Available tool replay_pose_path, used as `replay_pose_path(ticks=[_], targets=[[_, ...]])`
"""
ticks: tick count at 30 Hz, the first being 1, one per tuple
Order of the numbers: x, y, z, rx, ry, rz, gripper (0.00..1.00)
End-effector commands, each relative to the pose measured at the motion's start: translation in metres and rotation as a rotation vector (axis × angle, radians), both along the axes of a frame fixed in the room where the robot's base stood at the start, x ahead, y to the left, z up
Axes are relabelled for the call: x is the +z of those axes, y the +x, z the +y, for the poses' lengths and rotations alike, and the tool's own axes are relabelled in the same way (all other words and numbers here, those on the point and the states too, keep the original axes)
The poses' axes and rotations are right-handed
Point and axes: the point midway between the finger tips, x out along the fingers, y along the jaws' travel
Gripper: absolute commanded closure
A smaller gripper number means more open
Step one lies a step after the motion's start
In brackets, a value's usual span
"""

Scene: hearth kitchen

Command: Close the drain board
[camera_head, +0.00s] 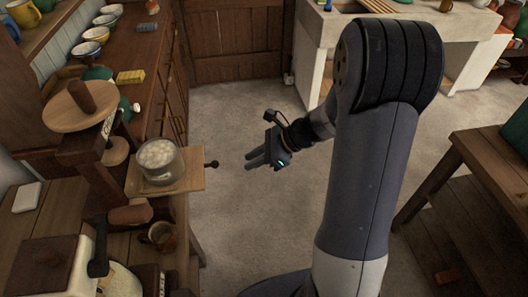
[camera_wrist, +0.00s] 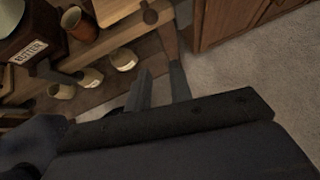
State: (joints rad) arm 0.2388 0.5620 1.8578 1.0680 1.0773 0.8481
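The drain board (camera_head: 193,182) is a light wooden board jutting out to the right from the counter on the left in the head view. A dark round knob (camera_head: 212,164) sticks out at its right end. A metal pot (camera_head: 160,163) with pale contents stands on the board. My gripper (camera_head: 250,160) is to the right of the knob, apart from it, over the floor. In the wrist view its two fingers (camera_wrist: 160,70) stand apart with nothing between them. A light board (camera_wrist: 118,9) with a dark knob (camera_wrist: 150,17) shows at the top there.
A grinder-like wooden box (camera_wrist: 27,25) and several small pots stand at the left in the wrist view. In the head view, bowls (camera_head: 96,34) line the back-left counter. A wooden table (camera_head: 460,165) stands at right. Grey floor (camera_head: 235,215) is clear between.

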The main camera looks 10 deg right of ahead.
Motion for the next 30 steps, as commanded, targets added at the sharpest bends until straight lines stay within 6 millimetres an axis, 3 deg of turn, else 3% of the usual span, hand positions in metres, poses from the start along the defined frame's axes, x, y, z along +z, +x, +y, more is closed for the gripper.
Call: replay_pose_path(ticks=[5,7,12,30], targets=[[-0.025,0.005,0.03,0.005,0.0,0.004,0.94],[-0.017,0.008,0.041,0.006,-0.001,0.0,1.0],[-0.015,0.013,0.058,0.004,-0.001,0.001,1.0],[-0.015,0.015,0.073,0.003,-0.001,-0.001,1.0]])
